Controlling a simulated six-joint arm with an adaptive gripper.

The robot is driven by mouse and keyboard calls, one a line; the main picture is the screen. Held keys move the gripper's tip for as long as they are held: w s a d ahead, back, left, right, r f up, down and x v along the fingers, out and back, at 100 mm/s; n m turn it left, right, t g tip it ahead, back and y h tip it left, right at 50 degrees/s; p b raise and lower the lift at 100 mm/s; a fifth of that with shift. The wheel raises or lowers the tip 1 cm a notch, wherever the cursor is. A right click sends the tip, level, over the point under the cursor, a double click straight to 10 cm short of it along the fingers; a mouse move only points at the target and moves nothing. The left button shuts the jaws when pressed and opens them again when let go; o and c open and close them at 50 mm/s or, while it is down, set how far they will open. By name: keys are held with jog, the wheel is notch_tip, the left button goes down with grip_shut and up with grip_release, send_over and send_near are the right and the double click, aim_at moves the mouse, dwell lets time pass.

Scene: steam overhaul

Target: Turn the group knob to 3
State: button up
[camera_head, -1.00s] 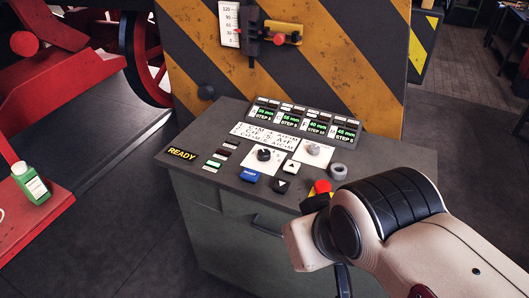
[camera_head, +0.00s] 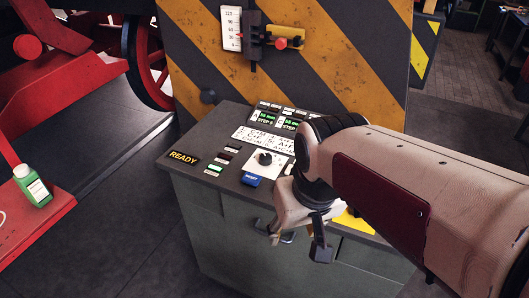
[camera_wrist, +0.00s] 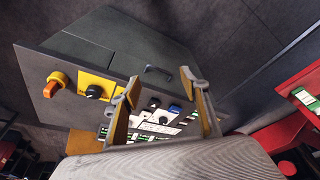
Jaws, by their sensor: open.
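The black group knob (camera_head: 265,157) stands on a white plate on the console top, behind a blue button. In the wrist view a black knob (camera_wrist: 163,120) shows between my fingers, farther off; no number on its plate is readable. My gripper (camera_head: 297,240) hangs over the console's front edge, to the right of and nearer than the knob in the head view. Its two fingers (camera_wrist: 160,84) are spread apart with nothing between them, and it does not touch the knob. My arm hides the right part of the panel in the head view.
The console (camera_head: 200,195) has a lit READY sign (camera_head: 183,157) and a blue button (camera_head: 251,179). A green bottle (camera_head: 33,185) stands on red steel at left.

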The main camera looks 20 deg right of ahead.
jog(key=w+d+f+g, duration=0.1)
jog(key=w, duration=0.5)
jog(key=w+d+f, duration=0.2)
jog(key=w, duration=0.3)
send_near(265, 156)
jog(key=shift+t+y, duration=0.3)
jog(key=s+f, duration=0.1)
jog(key=s, duration=0.1)
jog(key=s+f, duration=0.1)
jog(key=s, duration=0.2)
jog(key=s+f, duration=0.2)
jog(key=s, duration=0.1)
jog(key=shift+a, duration=0.15)
jog(key=w, duration=0.3)
jog(key=shift+w+d+r+n+t, duration=0.1)
jog(key=shift+w+d+n+t, duration=0.15)
jog(key=shift+n+t, duration=0.05)
jog(key=w+r, duration=0.1)
jog(key=w+r+n+t, duration=0.1)
jog(key=w, duration=0.1)
jog(key=shift+d+r, duration=0.2)
jog(key=shift+r, duration=0.05)
jog(key=shift+x, duration=3.9)
